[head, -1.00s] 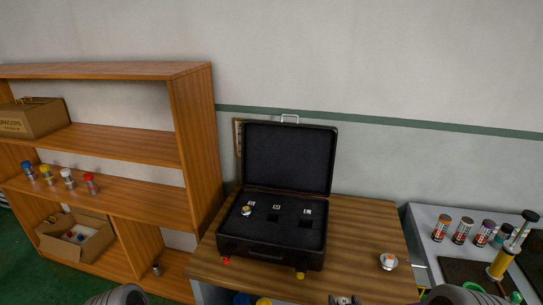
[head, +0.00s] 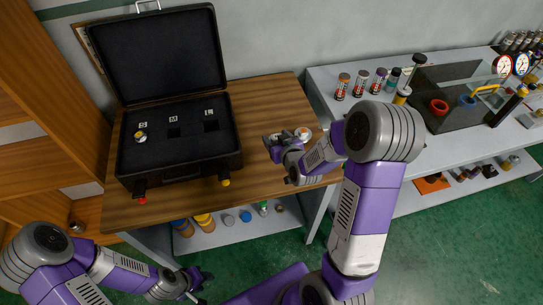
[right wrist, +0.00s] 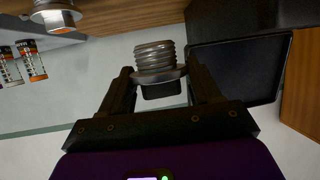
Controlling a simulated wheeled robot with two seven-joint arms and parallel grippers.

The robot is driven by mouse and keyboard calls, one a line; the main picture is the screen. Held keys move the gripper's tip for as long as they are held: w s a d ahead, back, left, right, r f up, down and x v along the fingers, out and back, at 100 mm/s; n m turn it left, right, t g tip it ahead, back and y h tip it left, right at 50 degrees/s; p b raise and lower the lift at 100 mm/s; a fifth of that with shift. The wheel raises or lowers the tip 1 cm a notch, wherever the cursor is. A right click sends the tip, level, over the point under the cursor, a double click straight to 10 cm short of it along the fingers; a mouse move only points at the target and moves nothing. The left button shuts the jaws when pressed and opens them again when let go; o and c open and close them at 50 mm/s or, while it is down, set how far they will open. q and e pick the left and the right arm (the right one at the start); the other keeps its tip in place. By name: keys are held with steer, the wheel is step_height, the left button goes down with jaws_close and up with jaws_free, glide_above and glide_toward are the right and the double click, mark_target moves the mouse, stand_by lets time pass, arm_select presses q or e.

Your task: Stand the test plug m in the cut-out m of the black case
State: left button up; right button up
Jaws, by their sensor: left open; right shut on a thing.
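The open black case (head: 124,178) stands on the wooden table. Its foam has three cut-outs with white tags. The cut-out m (head: 174,133) is in the middle and looks dark and empty. A small plug with a yellowish top (head: 140,137) stands in the left cut-out. My right gripper (head: 271,146) is above the table, right of the case. In the right wrist view it is shut on a metal threaded plug (right wrist: 154,58), taken as test plug m; no letter on it is readable. My left gripper (head: 203,286) is open and empty, low in front of the table.
A white and orange plug (head: 303,133) sits on the table just right of my right gripper. The raised lid (head: 162,52) stands behind the case. A grey bench (head: 325,85) with cans is at right, wooden shelving (head: 50,100) at left.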

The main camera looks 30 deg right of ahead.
steer(key=shift+s+r, duration=0.15)
steer(key=shift+s, duration=0.1)
steer(key=shift+f, duration=0.25)
step_height(320, 180, down, 5)
steer(key=shift+r+b, duration=0.1)
steer(key=shift+b, duration=0.45)
step_height(320, 180, down, 5)
steer(key=shift+r+b, duration=0.2)
steer(key=shift+b, duration=0.45)
arm_select(q)
steer(key=shift+s+f, duration=0.2)
steer(key=shift+f, duration=0.9)
arm_select(e)
steer(key=shift+r, duration=0.1)
